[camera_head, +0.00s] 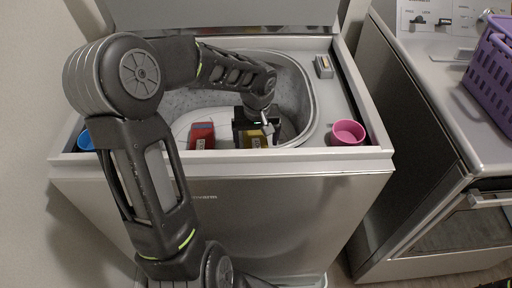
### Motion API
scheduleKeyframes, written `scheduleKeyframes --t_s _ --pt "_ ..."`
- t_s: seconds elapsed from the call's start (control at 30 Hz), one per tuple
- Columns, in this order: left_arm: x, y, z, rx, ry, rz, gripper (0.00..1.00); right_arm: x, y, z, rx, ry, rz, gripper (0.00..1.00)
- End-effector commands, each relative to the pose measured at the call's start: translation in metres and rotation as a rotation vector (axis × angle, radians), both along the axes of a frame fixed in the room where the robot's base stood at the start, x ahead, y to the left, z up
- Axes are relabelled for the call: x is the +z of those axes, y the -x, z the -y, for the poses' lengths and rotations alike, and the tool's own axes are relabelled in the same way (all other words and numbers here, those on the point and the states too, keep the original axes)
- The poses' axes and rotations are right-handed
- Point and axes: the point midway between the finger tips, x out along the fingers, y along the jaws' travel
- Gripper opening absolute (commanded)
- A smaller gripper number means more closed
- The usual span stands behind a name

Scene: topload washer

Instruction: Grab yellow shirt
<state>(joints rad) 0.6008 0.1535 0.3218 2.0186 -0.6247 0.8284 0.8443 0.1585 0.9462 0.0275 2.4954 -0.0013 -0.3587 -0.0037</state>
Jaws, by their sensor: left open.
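The yellow shirt (253,139) shows as a small yellow patch inside the open tub of the top-load washer (270,182), near the tub's front side. My left gripper (257,136) points down into the tub, right over the yellow patch, and hides part of it. Its jaws are open; I cannot tell whether the fingers touch the cloth. A red item (202,135) lies in the tub to the left of the gripper. My right gripper is not in view.
A pink cup (347,132) stands on the washer's front right rim and a blue cup (85,140) on the front left. A small grey box (324,67) sits on the right rim. A purple basket (494,75) stands on the white appliance at right.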

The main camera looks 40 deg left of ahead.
Motion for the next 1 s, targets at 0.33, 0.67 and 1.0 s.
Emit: scheduleKeyframes --t_s 0.33,0.67,1.0 --pt "-0.031 -0.004 -0.003 0.001 0.001 -0.001 0.87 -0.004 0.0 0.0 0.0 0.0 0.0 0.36" --pt "-0.031 -0.004 -0.003 0.001 0.0 0.0 0.87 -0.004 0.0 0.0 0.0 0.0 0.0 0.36" --pt "-0.031 -0.004 -0.003 0.001 0.0 0.0 0.74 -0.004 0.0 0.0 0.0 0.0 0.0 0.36"
